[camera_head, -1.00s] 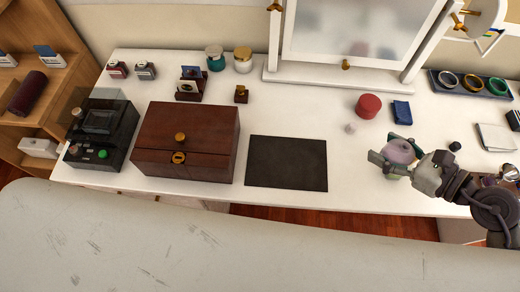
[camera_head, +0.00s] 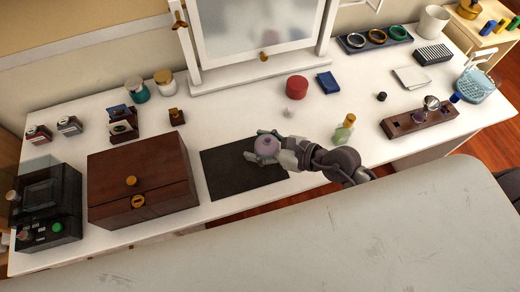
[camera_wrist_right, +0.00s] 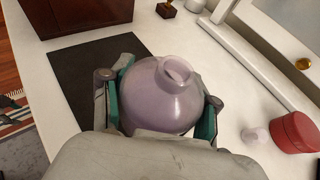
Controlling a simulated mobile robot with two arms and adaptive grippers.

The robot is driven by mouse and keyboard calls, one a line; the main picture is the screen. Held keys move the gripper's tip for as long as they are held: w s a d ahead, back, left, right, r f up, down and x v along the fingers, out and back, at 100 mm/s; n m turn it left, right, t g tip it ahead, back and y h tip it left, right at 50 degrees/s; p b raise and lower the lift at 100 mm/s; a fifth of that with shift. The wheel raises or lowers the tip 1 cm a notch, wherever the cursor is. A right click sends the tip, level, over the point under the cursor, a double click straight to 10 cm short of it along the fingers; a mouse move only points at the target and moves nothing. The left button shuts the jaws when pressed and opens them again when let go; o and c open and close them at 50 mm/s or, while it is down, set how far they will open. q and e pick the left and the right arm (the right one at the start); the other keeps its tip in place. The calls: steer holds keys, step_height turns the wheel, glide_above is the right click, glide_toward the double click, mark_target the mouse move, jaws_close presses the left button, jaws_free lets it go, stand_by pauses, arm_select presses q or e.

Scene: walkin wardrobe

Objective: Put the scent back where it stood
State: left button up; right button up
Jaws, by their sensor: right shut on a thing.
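My right gripper (camera_head: 265,150) is shut around a round, pale purple glass bottle (camera_head: 266,145). In the right wrist view the bottle (camera_wrist_right: 160,97) sits between the two teal-lined fingers, its open neck tilted away from the wrist. The gripper and bottle are over the dark mat (camera_head: 225,180); I cannot tell how high. A small pale ball (camera_head: 289,112), perhaps a stopper, lies on the white table behind the gripper, and it also shows in the right wrist view (camera_wrist_right: 255,136). A green bottle with a yellow top (camera_head: 343,131) stands to the right. My left gripper is not in view.
A brown wooden box (camera_head: 140,170) is left of the mat. A red round box (camera_head: 297,87) and blue item (camera_head: 328,82) are behind. A wooden holder (camera_head: 400,124) is at right. The mirror (camera_head: 258,45) stands at the back.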

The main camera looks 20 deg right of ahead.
mark_target(260, 152)
steer(key=shift+f+b, duration=0.3)
steer(key=shift+f, duration=1.45)
steer(key=shift+f, duration=0.1)
steer(key=o, duration=1.3)
steer(key=shift+o, duration=0.2)
steer(key=shift+r, duration=0.2)
steer(key=v, duration=0.3)
steer(key=b+v, duration=0.1)
steer(key=v, duration=0.6)
steer(key=shift+s+d+f+b, duration=0.15)
steer(key=shift+s+d+b, duration=0.1)
steer(key=shift+d+b, duration=0.05)
steer(key=shift+s+d+r, duration=0.4)
steer(key=shift+d+r, duration=0.05)
